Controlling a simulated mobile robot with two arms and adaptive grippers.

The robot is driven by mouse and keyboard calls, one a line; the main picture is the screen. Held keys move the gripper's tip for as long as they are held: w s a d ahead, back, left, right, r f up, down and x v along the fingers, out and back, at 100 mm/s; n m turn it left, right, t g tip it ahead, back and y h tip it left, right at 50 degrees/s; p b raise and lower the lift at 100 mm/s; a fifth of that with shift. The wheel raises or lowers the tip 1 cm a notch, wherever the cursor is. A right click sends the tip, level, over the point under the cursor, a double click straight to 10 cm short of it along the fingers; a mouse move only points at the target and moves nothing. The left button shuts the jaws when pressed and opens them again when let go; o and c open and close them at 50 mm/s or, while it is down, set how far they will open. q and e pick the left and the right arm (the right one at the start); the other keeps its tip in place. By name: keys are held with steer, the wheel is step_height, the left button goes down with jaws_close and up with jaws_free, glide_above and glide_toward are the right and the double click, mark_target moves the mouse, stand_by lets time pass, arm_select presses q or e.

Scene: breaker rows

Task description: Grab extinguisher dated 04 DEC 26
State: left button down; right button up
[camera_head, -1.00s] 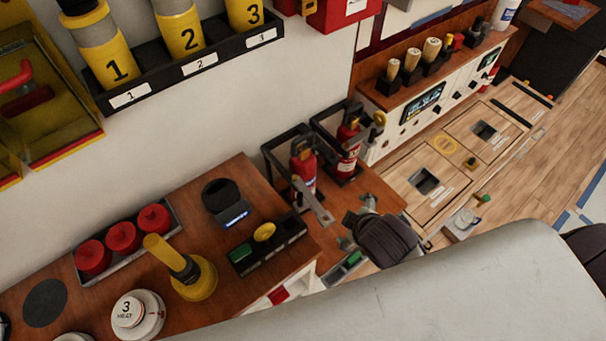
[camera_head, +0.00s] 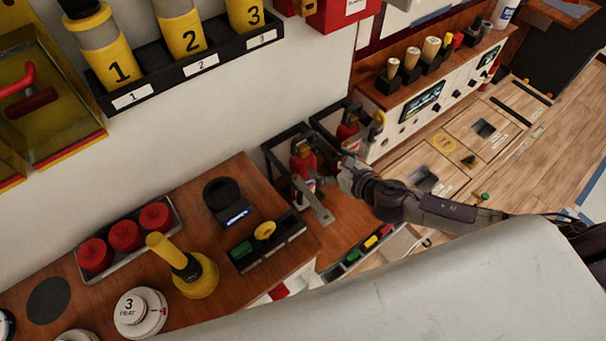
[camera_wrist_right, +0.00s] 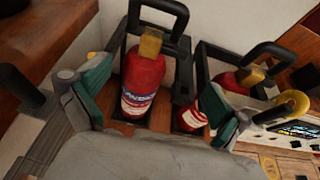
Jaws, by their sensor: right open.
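Two red fire extinguishers stand in black frame holders against the wall. In the right wrist view, the left extinguisher (camera_wrist_right: 143,82) stands ahead between the spread green-padded fingers of my right gripper (camera_wrist_right: 160,108), with no clear contact. The right extinguisher (camera_wrist_right: 229,83) is partly behind the right finger. I cannot read a date on either one. My left gripper is out of view.
A wooden counter (camera_head: 238,175) with a yellow-handled tool (camera_head: 190,270), red knobs and a black switch box (camera_head: 268,246) lies to the left. Black holder bars (camera_wrist_right: 182,75) surround the extinguishers. A white panelled cabinet (camera_head: 400,125) stands to the right.

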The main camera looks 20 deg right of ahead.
mark_target(310, 150)
steer(key=x, duration=1)
steer(key=shift+s+f, duration=0.15)
steer(key=shift+f, duration=0.05)
steer(key=shift+s, duration=0.1)
steer(key=shift+c, duration=0.3)
steer(key=c, duration=1.3)
steer(key=shift+r, duration=0.3)
steer(key=shift+c, duration=1.1)
steer(key=shift+f, duration=0.1)
steer(key=shift+c, duration=0.3)
steer(key=shift+d+p, duration=0.1)
steer(key=shift+p, duration=0.2)
